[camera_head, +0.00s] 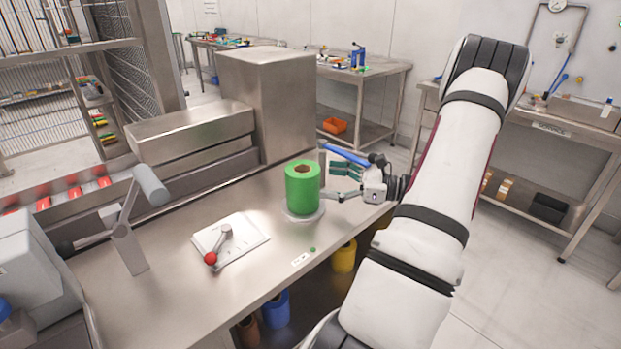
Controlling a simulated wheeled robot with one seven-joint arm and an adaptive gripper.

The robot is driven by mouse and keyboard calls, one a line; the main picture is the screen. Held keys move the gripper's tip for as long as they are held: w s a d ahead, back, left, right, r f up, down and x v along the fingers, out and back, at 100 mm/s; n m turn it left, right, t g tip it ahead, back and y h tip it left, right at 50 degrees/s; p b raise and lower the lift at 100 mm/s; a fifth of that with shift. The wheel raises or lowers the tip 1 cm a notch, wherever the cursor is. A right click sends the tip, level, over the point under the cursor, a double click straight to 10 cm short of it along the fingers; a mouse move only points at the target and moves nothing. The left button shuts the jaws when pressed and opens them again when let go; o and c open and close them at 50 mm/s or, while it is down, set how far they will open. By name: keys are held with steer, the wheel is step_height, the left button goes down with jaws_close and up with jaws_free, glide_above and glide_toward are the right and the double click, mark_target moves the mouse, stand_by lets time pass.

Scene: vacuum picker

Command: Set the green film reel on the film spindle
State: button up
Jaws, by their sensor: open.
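The green film reel (302,192) stands upright on a pale round base (304,216) on the steel bench, its brown core hole facing up. My gripper (326,178) is open at the right side of the reel, its fingers pointing left towards it. The reel hides part of the fingertip area, so I cannot tell whether they touch it. A grey cylinder on a bent post (150,185) stands at the left of the bench and may be the film spindle; it carries no green reel.
A white plate with a red-knobbed lever (212,258) lies on the bench (180,300) left of the reel. A tall steel box (280,100) stands behind. Yellow (345,256) and blue (276,308) rolls sit under the bench. The bench between lever and post is clear.

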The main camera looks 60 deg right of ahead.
steer(key=shift+v, duration=2.3)
